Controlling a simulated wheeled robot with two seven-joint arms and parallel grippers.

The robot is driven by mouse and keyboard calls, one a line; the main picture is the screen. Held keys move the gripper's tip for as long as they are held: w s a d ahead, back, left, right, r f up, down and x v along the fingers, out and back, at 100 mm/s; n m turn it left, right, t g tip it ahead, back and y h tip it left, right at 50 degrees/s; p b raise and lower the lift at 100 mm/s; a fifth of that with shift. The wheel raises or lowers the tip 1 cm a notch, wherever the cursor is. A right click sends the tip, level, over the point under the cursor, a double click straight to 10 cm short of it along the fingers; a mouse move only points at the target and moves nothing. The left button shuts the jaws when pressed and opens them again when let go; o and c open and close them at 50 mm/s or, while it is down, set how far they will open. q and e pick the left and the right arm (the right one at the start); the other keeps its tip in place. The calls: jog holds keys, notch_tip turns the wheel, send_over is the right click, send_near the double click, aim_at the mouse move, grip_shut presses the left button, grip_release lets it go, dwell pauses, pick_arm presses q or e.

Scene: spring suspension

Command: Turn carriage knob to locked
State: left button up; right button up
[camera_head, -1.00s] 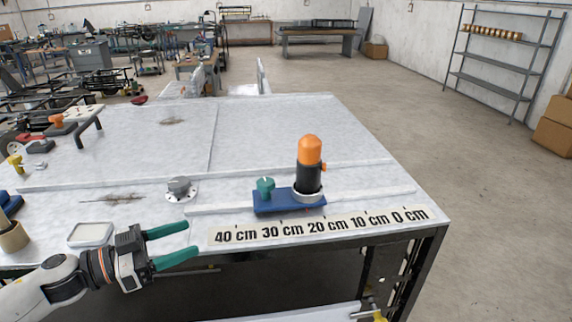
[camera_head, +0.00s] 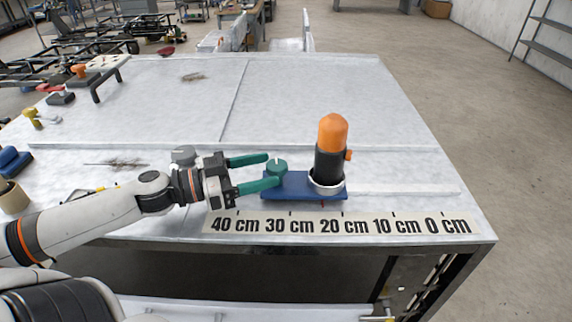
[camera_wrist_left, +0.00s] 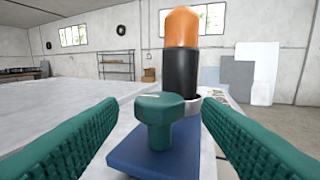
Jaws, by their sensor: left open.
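The carriage is a blue plate (camera_head: 305,187) on a rail above the printed scale. Its green knob (camera_head: 277,168) stands at the plate's left end, with a pale mark on top. A black cylinder with an orange top (camera_head: 332,140) stands upright in a light ring at the plate's right. My left gripper (camera_head: 268,172) is open, its green fingers reaching toward the knob. In the left wrist view the knob (camera_wrist_left: 160,112) stands between and beyond the two fingers, apart from both. The blue plate (camera_wrist_left: 152,158) lies below. My right gripper is not in view.
A scale strip (camera_head: 340,224) runs along the table's front edge. A black handle (camera_head: 105,85) and small parts lie at the far left.

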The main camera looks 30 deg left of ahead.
aim_at(286, 163)
pick_arm(q)
jog(key=x, duration=0.3)
jog(key=shift+w, duration=0.15)
jog(key=shift+w+d+r, duration=0.1)
jog(key=shift+w+d, duration=0.25)
jog(key=shift+d, duration=0.05)
jog(key=shift+w+d+b, duration=0.3)
jog(key=shift+w+d, duration=0.05)
jog(key=shift+w, duration=0.2)
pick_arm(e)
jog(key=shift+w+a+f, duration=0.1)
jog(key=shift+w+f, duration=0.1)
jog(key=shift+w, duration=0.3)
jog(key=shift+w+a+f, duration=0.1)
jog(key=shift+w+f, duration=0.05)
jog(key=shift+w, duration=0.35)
pick_arm(q)
jog(key=c, duration=1)
jog(key=shift+s+d+m+g+h, duration=0.1)
jog(key=shift+m+g+h, duration=0.7)
jog(key=shift+g+h, duration=0.1)
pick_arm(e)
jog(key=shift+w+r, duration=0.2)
